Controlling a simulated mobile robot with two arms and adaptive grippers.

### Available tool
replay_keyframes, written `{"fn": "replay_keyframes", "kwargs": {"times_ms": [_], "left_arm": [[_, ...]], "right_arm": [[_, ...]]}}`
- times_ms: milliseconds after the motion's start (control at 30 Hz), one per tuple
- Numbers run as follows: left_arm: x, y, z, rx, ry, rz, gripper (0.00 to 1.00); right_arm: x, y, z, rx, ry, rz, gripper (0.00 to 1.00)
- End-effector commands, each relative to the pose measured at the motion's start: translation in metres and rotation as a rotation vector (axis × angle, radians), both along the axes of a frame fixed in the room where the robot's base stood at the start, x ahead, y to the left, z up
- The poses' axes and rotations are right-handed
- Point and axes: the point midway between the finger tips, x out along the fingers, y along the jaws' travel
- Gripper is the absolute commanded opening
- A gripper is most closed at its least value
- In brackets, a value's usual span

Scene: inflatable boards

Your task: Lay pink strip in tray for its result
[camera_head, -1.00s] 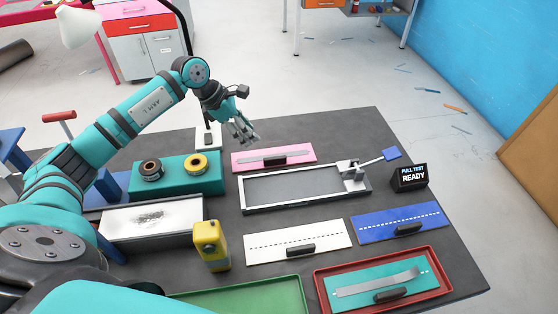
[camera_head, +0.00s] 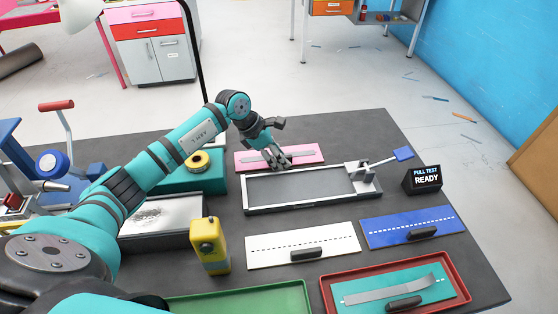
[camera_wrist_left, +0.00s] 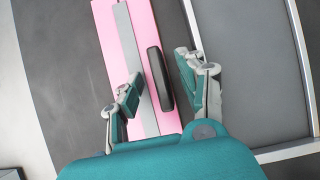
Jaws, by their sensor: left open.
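The pink strip (camera_head: 307,150) lies flat on the dark table behind the grey-framed pull tester, with a grey band along it. It also shows in the left wrist view (camera_wrist_left: 108,40), with a black handle (camera_wrist_left: 159,78) on it. My left gripper (camera_head: 284,167) is open and above the strip; in the left wrist view its fingers (camera_wrist_left: 160,95) stand on either side of the black handle. The red tray (camera_head: 466,290) at the front right holds a teal strip (camera_head: 362,292) with a grey band and black handle. The green tray (camera_head: 250,304) is at the front, partly cut off. My right gripper is not in view.
The pull tester (camera_head: 310,206) has a blue lever; its display (camera_head: 425,180) reads "PULL TEST READY". A white strip (camera_head: 340,238) and a blue strip (camera_head: 385,233) lie in front of it. A yellow device (camera_head: 210,246) stands upright near the green tray.

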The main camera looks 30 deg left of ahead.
Motion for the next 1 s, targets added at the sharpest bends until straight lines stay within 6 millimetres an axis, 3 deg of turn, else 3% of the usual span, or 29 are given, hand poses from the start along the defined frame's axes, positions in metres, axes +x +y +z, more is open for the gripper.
{"fn": "replay_keyframes", "kwargs": {"times_ms": [167, 500, 867, 1000], "left_arm": [[0.0, 0.0, 0.001, 0.0, -0.001, 0.0, 0.4], [0.0, 0.0, 0.001, 0.0, -0.002, 0.0, 0.0], [0.0, 0.0, 0.002, 0.0, -0.002, 0.0, 0.0], [0.001, 0.0, 0.015, 0.001, -0.006, -0.001, 0.0]], "right_arm": [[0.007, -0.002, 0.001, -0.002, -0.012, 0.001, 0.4], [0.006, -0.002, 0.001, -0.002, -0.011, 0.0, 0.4], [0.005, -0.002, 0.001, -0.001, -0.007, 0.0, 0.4], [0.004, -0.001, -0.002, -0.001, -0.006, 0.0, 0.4]]}}
